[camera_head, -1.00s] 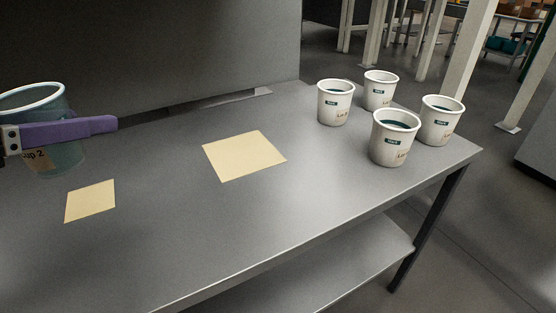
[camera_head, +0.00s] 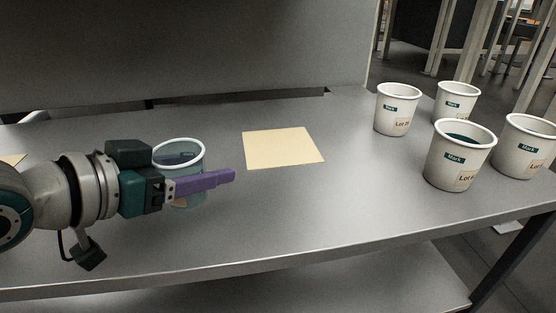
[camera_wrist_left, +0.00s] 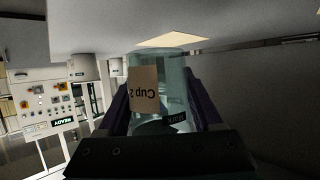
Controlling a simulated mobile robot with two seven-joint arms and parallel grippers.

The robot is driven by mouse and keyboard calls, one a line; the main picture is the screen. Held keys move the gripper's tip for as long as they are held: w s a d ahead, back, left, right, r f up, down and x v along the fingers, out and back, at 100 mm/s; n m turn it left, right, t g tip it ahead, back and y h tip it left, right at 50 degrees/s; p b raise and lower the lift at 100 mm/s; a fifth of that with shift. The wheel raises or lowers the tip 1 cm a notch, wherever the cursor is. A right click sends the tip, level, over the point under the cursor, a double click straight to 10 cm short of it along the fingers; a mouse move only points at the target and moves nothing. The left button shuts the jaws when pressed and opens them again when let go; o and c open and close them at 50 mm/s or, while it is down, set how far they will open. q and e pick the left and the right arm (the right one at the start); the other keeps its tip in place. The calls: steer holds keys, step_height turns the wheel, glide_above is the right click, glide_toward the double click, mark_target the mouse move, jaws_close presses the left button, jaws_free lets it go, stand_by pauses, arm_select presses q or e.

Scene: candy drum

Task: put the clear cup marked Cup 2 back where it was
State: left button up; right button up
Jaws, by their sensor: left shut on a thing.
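The clear cup marked Cup 2 (camera_head: 180,156) is upright between the purple fingers of my left gripper (camera_head: 212,180). The gripper is shut on it from the left side, and the near finger hides part of its wall. In the left wrist view the cup (camera_wrist_left: 172,75) sits between both fingers, its tan label upside down. The cup is left of a pale yellow square (camera_head: 283,147) on the table. I cannot tell whether its base touches the table. Another yellow patch (camera_head: 12,159) shows at the left edge, partly behind my arm. My right gripper is out of view.
Several white cups with Lot labels stand at the right end of the grey table (camera_head: 330,215), the nearest one (camera_head: 458,155) by the front. A grey panel (camera_head: 180,50) rises behind. The table between the yellow square and the white cups is clear.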

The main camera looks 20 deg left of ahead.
mark_target(210, 216)
arm_select(q)
steer(key=shift+f+b, duration=1.05)
steer(key=shift+f, duration=1.55)
steer(key=shift+f, duration=0.1)
steer(key=shift+f, duration=0.15)
steer(key=o, duration=1.4)
steer(key=shift+o, duration=0.2)
